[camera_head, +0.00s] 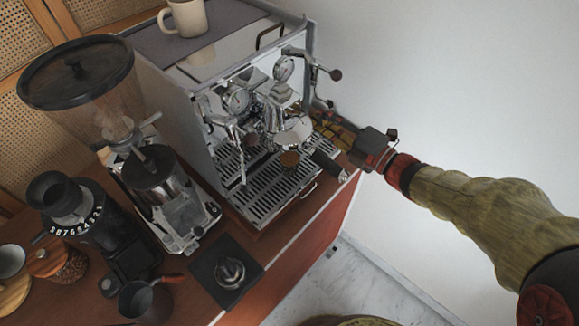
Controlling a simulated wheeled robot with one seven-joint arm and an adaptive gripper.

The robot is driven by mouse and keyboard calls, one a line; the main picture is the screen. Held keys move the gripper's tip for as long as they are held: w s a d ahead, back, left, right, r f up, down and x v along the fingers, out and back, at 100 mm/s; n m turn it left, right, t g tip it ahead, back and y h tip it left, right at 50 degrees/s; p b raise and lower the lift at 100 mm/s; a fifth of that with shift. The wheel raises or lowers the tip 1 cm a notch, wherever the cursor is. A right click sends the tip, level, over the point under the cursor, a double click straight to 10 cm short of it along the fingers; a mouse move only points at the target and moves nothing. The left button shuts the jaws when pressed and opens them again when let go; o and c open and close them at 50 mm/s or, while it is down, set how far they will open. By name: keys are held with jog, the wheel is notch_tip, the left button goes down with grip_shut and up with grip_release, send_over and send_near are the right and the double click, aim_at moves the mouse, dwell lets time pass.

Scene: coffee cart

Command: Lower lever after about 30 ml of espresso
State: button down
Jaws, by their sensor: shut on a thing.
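The chrome espresso machine (200,120) stands on the cart with its front facing right and toward me. My gripper (322,118), with yellow and black fingers, reaches in from the right to the brew group. It is shut on the lever beside the group; the fingers cover most of the lever, so its exact angle is hard to tell.
A grinder (150,170) with a dark hopper stands left of the machine. A second black grinder (85,215), a dark pitcher (145,300) and a tamper (230,271) on a black mat are nearer. A mug (188,18) sits on the machine. A white wall (440,80) is on the right.

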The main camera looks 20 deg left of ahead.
jog(key=v, duration=0.8)
jog(key=shift+d+r, duration=0.2)
jog(key=shift+r, duration=0.1)
jog(key=shift+s, duration=0.1)
